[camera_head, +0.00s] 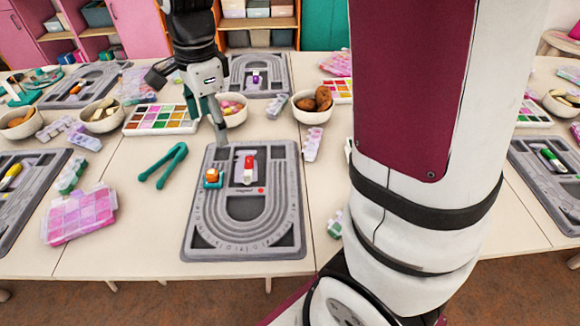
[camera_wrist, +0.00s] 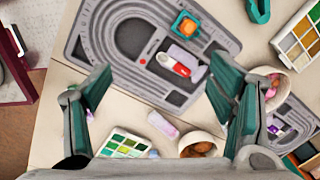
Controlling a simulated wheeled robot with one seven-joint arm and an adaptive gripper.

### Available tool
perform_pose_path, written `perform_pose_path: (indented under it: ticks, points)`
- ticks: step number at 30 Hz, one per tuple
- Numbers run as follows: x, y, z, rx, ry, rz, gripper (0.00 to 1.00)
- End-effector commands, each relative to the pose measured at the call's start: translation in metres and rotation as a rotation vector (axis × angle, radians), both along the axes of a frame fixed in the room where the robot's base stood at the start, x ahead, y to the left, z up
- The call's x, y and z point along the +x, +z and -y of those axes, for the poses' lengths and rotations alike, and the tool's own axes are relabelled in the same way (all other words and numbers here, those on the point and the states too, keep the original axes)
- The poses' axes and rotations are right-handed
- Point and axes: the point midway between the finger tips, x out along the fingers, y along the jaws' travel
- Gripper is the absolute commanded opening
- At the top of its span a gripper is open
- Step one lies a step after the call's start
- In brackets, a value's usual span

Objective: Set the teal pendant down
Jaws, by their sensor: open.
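A small teal piece (camera_head: 212,185) with an orange block on top sits on the left part of the grey bead board (camera_head: 245,250). In the wrist view the teal piece (camera_wrist: 177,26) shows as a rim around the orange block, near the top. I cannot tell for sure that it is the pendant. My gripper (camera_head: 188,108) is open and empty behind the board's far edge. In the wrist view my gripper (camera_wrist: 162,72) has its teal fingers spread wide, with nothing between them held. The teal piece is apart from both fingers.
A red and white piece (camera_head: 249,166) lies on the board's middle. Teal tweezers (camera_head: 165,165) lie left of the board. A paint-like tray (camera_head: 160,119) and bowls (camera_head: 313,118) stand behind it. Bare tabletop (camera_head: 135,225) is free at the front left.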

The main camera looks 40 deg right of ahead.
Motion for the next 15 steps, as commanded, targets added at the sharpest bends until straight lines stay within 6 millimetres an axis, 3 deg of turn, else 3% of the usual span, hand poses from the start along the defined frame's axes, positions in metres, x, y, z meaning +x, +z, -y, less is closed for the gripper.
perform_pose_path:
  ticks: [1,6,15]
  points:
    - [-0.019,0.017,0.001,-0.004,0.108,0.022,0.76]
    - [-0.082,0.052,0.002,-0.037,0.508,0.071,0.76]
    - [-0.190,0.072,0.004,-0.151,1.190,0.141,0.76]
